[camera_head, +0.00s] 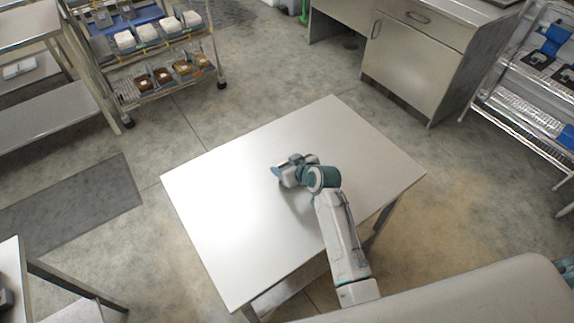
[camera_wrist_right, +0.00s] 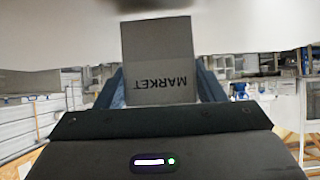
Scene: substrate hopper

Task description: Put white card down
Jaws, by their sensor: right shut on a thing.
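My right gripper (camera_head: 278,172) is low over the middle of the white table (camera_head: 225,225), with its arm reaching in from the lower right. In the right wrist view its two blue fingers (camera_wrist_right: 160,88) are shut on the card (camera_wrist_right: 158,50). The card looks grey in shade and bears the word MARKET, upside down in this picture. The pale table surface fills the top of the wrist view, and the card's far end reaches up against it. I cannot tell whether they touch. The card cannot be made out in the head view. My left gripper is not in view.
The tabletop around my gripper is bare. A wire cart (camera_head: 150,55) with white and brown filled containers stands at the upper left. A steel cabinet (camera_head: 405,65) is at the upper right, and a wire rack (camera_head: 520,110) is at the right edge.

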